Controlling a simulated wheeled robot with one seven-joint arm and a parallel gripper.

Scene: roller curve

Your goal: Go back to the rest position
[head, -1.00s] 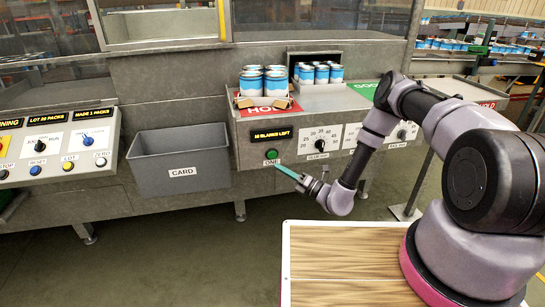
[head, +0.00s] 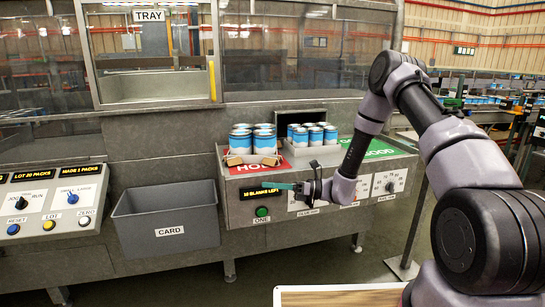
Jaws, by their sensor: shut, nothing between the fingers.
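My gripper (head: 290,187) is at the end of my grey and black arm, which reaches in from the right. Its teal fingers point left and are shut with nothing between them. It hovers in front of the machine's front panel, by the "10 BLANKS LEFT" display (head: 262,194) and above right of the green ONE button (head: 262,211). I cannot tell the exact gap to the panel.
Several blue and white cans (head: 264,141) stand on card on the red area. The grey CARD bin (head: 170,232) is at left. A wooden-topped surface (head: 340,298) is at the bottom.

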